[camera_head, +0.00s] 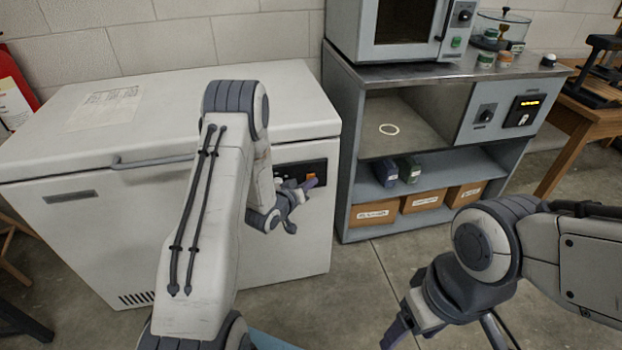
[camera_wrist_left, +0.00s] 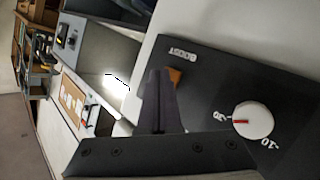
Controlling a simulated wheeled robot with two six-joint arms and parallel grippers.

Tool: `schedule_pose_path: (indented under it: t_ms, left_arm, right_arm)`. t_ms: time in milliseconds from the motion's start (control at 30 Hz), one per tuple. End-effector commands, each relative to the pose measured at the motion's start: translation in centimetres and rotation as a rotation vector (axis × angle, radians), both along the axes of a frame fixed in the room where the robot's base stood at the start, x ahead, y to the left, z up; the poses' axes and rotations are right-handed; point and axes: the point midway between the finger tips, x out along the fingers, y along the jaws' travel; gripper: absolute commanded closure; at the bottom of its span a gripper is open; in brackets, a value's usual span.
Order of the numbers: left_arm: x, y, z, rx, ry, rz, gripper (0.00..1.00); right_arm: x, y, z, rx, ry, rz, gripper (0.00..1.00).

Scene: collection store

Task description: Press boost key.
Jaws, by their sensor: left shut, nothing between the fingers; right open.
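The boost key is a small orange key (camera_head: 312,179) on the black control panel (camera_head: 286,170) at the right of the chest freezer's front. In the left wrist view the orange key (camera_wrist_left: 175,77) sits just below the white BOOST label (camera_wrist_left: 180,53), partly hidden by my left fingertips. My left gripper (camera_head: 307,185) is shut and empty, with its tips (camera_wrist_left: 159,76) close to the key. I cannot tell whether they touch it. My right gripper (camera_head: 443,335) is open and empty over the floor, low in the head view.
A white dial (camera_wrist_left: 253,120) with a red mark sits beside the key on the panel. The chest freezer (camera_head: 90,230) has a lid handle (camera_head: 150,162). To its right stands a grey cabinet (camera_head: 347,180) with boxes and an oven on top. Floor between is clear.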

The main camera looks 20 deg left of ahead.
Motion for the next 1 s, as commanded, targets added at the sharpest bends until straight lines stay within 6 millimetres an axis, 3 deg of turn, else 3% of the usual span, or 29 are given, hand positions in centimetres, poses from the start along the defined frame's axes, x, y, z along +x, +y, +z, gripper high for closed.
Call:
schedule_pose_path:
  t_ms: [700, 1000]
  left_arm:
    - [0.4, 0.3, 0.0, 0.0, -0.002, 0.001, 1.0]
    - [-0.6, -0.5, 0.0, -0.001, 0.001, -0.001, 1.0]
  right_arm:
    - [0.0, 0.0, -0.1, 0.0, 0.0, 0.0, 0.29]
    - [0.0, 0.0, 0.1, 0.0, 0.0, 0.0, 0.29]
